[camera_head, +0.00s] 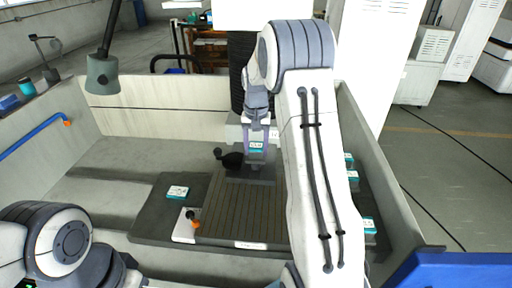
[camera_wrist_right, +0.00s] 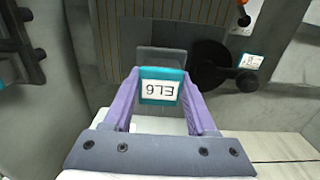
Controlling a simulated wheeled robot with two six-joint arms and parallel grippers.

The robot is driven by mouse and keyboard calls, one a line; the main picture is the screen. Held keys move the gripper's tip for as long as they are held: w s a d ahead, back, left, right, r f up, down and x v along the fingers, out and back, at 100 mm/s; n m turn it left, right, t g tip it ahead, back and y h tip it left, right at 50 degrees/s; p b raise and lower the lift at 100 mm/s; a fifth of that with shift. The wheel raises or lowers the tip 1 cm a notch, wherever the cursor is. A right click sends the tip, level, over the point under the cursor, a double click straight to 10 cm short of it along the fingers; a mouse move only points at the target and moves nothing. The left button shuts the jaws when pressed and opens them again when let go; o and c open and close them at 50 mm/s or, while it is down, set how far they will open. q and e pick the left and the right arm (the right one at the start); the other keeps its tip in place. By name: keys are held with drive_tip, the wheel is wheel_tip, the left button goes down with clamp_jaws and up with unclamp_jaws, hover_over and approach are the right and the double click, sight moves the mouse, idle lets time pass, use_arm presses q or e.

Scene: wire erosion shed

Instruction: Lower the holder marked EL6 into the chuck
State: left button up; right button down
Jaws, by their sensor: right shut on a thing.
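My right gripper (camera_head: 257,138) is shut on a teal holder (camera_head: 256,147) over the back of the slatted worktable (camera_head: 245,208). A grey block (camera_wrist_right: 161,55), which looks like the chuck, lies just beyond the holder, beside a dark round part with a lever (camera_wrist_right: 212,66). The holder hides part of this block, and I cannot tell whether they touch. My left gripper is out of view.
A teal-and-white labelled block (camera_head: 178,192) lies on the dark left slab. Similar blocks (camera_head: 369,225) sit along the right side, partly behind my right arm. An orange-handled part (camera_head: 194,218) stands at front left. A grey lamp head (camera_head: 103,75) hangs at left. Tank walls surround the table.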

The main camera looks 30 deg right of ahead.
sight(256, 156)
drive_tip(key=shift+f+b, duration=0.6)
drive_tip(key=shift+f, duration=0.7)
drive_tip(key=shift+f, duration=0.35)
drive_tip(key=shift+c, duration=0.6)
unclamp_jaws()
